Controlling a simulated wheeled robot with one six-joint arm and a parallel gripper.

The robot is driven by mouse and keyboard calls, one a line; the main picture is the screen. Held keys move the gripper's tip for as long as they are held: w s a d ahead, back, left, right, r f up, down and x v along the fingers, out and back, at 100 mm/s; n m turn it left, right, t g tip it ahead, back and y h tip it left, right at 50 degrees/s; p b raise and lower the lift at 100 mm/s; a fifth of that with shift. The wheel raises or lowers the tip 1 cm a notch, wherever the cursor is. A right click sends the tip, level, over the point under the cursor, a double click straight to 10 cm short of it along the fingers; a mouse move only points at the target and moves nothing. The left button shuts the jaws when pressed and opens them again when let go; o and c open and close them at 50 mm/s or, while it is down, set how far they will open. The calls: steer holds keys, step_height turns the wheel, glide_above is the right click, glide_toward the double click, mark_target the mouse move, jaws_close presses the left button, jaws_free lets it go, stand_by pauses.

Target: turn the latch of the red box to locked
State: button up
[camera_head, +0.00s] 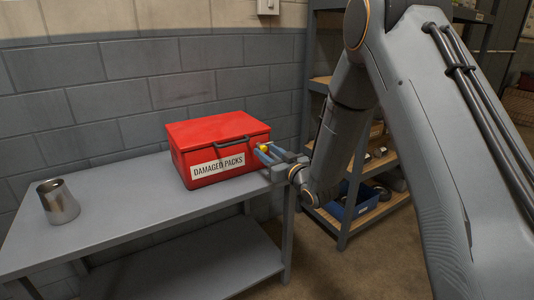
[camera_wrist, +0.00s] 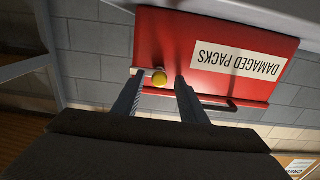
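The red box (camera_head: 215,135) stands on the grey table with its lid down. Its white label reads DAMAGED PACKS, and a dark handle runs along its front. The box fills the upper part of the wrist view (camera_wrist: 165,45), where the label is upside down. My gripper (camera_head: 262,154) is at the box's right end. Its fingers (camera_wrist: 158,84) are apart on either side of the knob, with gaps showing. The latch's pointer or lock marks cannot be made out.
A metal cup (camera_head: 58,203) stands at the table's left end. The grey tabletop (camera_head: 130,215) between cup and box is clear. A block wall is close behind the box. A shelf rack (camera_head: 350,205) with a blue bin (camera_head: 352,207) stands to the right.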

steer(key=shift+w+a, duration=0.2)
steer(key=shift+w, duration=0.1)
jaws_close()
